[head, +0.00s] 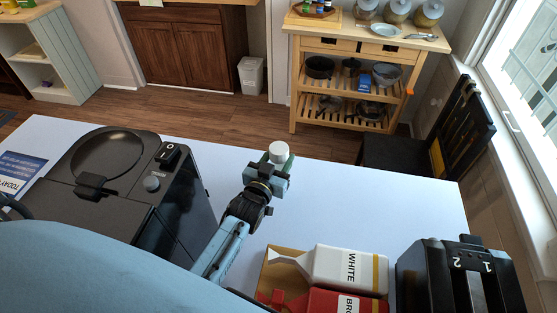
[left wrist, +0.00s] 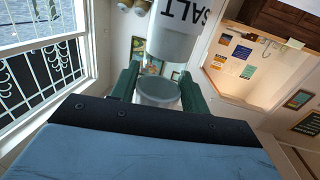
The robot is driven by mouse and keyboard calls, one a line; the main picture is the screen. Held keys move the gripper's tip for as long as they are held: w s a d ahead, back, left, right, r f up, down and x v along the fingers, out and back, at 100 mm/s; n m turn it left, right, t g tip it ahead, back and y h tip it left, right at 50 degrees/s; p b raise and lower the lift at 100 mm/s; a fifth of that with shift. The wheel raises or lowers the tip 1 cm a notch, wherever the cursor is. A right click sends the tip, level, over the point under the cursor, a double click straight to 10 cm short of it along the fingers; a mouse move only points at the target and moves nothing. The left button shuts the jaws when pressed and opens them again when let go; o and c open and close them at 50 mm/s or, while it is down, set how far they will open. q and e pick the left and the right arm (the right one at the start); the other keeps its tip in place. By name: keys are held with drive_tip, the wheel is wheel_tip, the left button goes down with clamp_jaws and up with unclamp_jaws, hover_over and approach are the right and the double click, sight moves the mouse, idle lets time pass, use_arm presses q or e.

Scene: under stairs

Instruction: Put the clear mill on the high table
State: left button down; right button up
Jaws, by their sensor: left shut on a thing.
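My left gripper (head: 270,174) is shut on the clear mill (head: 279,152), over the pale table (head: 330,194). In the head view the mill's light top shows above the fingers. In the left wrist view the mill (left wrist: 174,40) has a grey-white part marked SALT and a see-through middle. Its round end sits between the green fingers (left wrist: 158,88). I cannot tell from the head view whether the mill touches the table. My right gripper is not in view.
A black machine (head: 120,190) stands at the table's left. A box with white (head: 340,268) and red cartons and a black toaster (head: 458,275) stand at the front right. A wooden cart (head: 296,80) with jars and pans is beyond. The table's middle right is clear.

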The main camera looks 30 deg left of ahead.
use_arm(q)
drive_tip(key=shift+f, duration=0.15)
drive_tip(key=c, duration=0.7)
unclamp_jaws()
drive_tip(key=shift+r, duration=0.3)
drive_tip(key=s, duration=1.2)
drive_tip(key=shift+d+r+b, duration=0.2)
drive_tip(key=shift+d+b, duration=0.1)
drive_tip(key=shift+d, duration=0.1)
